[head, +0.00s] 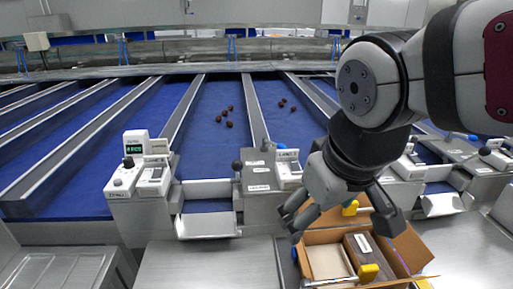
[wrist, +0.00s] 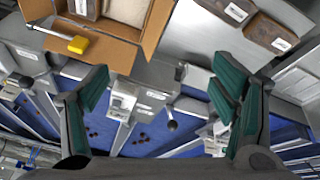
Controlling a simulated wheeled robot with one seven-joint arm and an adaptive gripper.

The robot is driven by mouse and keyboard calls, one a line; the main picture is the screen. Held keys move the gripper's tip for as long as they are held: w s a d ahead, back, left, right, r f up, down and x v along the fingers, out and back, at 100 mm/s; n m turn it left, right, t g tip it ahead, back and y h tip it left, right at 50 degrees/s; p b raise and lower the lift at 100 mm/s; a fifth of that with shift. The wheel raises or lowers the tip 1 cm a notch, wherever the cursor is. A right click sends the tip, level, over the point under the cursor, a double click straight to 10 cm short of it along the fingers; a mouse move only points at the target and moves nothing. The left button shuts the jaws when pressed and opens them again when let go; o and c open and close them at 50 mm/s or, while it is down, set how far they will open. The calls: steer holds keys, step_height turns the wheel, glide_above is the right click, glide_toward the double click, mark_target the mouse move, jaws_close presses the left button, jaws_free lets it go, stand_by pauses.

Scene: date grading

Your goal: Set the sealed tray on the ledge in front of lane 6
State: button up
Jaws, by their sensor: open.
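A brown tray with a white label (head: 355,241) lies in an open cardboard box (head: 409,246) at the lower right of the head view. Its edge also shows in the box at the top left of the wrist view (wrist: 96,14). Two more brown labelled trays (wrist: 229,13) (wrist: 268,33) lie on a metal surface at the top right there. I cannot tell which tray is sealed. My gripper (head: 342,216) is open and empty, above and behind the box. A metal ledge (head: 208,224) sits in front of one lane, another (head: 441,205) farther right. Lane numbers are unreadable.
White control units (head: 140,165) and a dark knob (head: 237,165) stand between lanes. Dark dates (head: 229,118) lie on the blue belts. The steel worktop (head: 195,265) left of the box is clear.

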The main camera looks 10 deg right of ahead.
steer(key=s+d+r+m, duration=0.1)
steer(key=s+d+m, duration=0.2)
steer(key=s, duration=0.1)
steer(key=shift+s+d+t, duration=0.3)
steer(key=shift+s+t, duration=0.1)
